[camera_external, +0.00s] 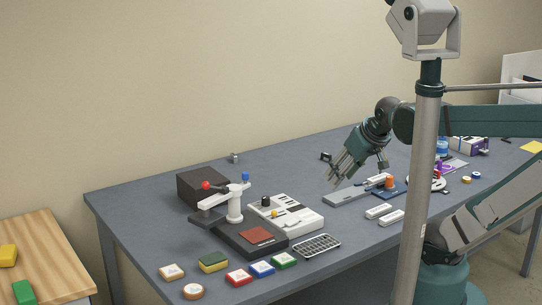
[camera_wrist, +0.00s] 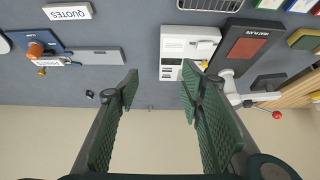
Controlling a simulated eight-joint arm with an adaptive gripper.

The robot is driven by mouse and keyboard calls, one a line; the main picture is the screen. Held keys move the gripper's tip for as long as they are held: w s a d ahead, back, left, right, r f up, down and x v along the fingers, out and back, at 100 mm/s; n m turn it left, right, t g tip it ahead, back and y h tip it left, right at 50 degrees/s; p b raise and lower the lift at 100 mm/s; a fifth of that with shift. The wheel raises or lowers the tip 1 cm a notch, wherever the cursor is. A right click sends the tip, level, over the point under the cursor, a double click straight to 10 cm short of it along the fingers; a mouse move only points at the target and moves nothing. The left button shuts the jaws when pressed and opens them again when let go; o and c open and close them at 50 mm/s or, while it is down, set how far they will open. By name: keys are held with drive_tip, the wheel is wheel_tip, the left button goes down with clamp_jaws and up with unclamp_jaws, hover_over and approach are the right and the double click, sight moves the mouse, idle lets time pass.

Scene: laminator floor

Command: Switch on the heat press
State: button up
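The heat press (camera_external: 230,225) stands left of the middle of the table, with a dark base, a reddish plate and a white arm with red and blue knobs. In the wrist view its plate (camera_wrist: 246,47) reads "HEAT PLATE". A white control box (camera_external: 300,218) sits directly right of it, with a black knob (camera_external: 265,201) and a small yellow-orange knob (camera_external: 278,212). The box also shows in the wrist view (camera_wrist: 186,47), partly behind a finger. My gripper (camera_external: 359,174) is open and empty, in the air to the right of the box; its spread fingers fill the wrist view (camera_wrist: 160,72).
A black box (camera_external: 203,185) stands behind the press. Several coloured blocks (camera_external: 262,269) and a wire rack (camera_external: 317,246) lie along the front edge. Bare table lies behind the control box.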

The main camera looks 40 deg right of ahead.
drive_tip(key=shift+w+a+r, duration=0.1)
drive_tip(key=c, duration=1.1)
drive_tip(key=shift+w+r, duration=0.1)
clamp_jaws()
drive_tip(key=w+a+m+g+p, duration=0.3)
drive_tip(key=w+a+m+p, duration=0.2)
drive_tip(key=m, duration=0.4)
drive_tip(key=w+a+m+g+h+p, duration=0.1)
drive_tip(key=w+a+m+g+p, duration=0.3)
drive_tip(key=a+m+p, duration=0.3)
drive_tip(key=shift+w+a+m+h+p, duration=0.3)
drive_tip(key=shift+w+a+m+p, duration=0.1)
drive_tip(key=shift+m+p, duration=0.6)
